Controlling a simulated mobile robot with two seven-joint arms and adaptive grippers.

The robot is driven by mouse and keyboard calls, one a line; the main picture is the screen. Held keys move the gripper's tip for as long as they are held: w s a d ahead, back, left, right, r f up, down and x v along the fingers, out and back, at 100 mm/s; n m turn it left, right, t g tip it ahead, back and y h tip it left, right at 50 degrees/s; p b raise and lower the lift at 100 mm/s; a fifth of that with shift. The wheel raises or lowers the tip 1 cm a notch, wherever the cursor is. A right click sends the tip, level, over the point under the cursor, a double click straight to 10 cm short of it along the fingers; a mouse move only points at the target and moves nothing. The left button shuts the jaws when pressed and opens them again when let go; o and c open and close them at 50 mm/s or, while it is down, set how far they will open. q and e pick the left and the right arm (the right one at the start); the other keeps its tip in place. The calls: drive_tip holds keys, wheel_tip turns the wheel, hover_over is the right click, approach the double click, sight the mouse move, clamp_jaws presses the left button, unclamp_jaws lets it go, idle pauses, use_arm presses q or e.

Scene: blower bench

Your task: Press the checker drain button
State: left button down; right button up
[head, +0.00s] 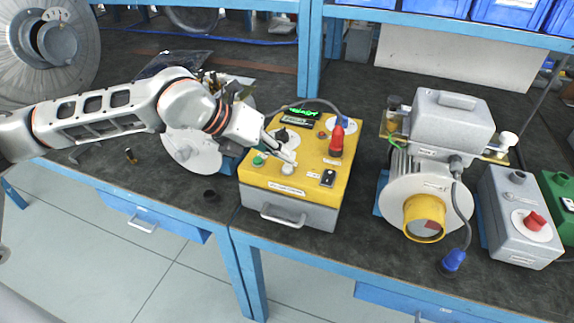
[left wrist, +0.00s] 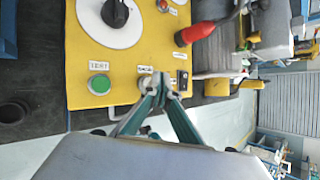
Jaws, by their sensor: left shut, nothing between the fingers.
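The checker (head: 254,177) is a grey box with a yellow top, standing on the bench. My left gripper (head: 291,167) is shut and empty, its fingertips low over the front of the yellow top. In the left wrist view the closed fingertips (left wrist: 160,80) are over a pale round button (left wrist: 145,83) below a small label, and partly hide it. I cannot tell whether they touch it. The label is too small to read surely. A green button (head: 258,159) labelled TEST is to its left, also in the left wrist view (left wrist: 99,85). My right gripper is out of view.
The checker top also has a black dial knob (head: 281,135), a lit green display (head: 299,114), a red plug (head: 337,140) with its cable and a black switch (head: 328,178). A grey blower (head: 452,125) stands to the right. Bare bench lies between them.

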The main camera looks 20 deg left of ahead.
sight(285, 168)
use_arm(q)
drive_tip(key=shift+r+p, duration=0.65)
drive_tip(key=shift+r, duration=0.6)
drive_tip(key=shift+r+p, duration=0.7)
drive_tip(key=shift+r, duration=0.7)
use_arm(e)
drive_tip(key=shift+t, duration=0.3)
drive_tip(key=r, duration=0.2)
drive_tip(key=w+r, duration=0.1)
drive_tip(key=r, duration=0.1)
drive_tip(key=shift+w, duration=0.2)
use_arm(q)
drive_tip(key=shift+f, duration=0.1)
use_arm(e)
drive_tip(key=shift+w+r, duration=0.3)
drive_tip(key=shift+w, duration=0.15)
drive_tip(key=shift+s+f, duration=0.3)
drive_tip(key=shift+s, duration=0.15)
use_arm(q)
drive_tip(key=shift+d, duration=0.1)
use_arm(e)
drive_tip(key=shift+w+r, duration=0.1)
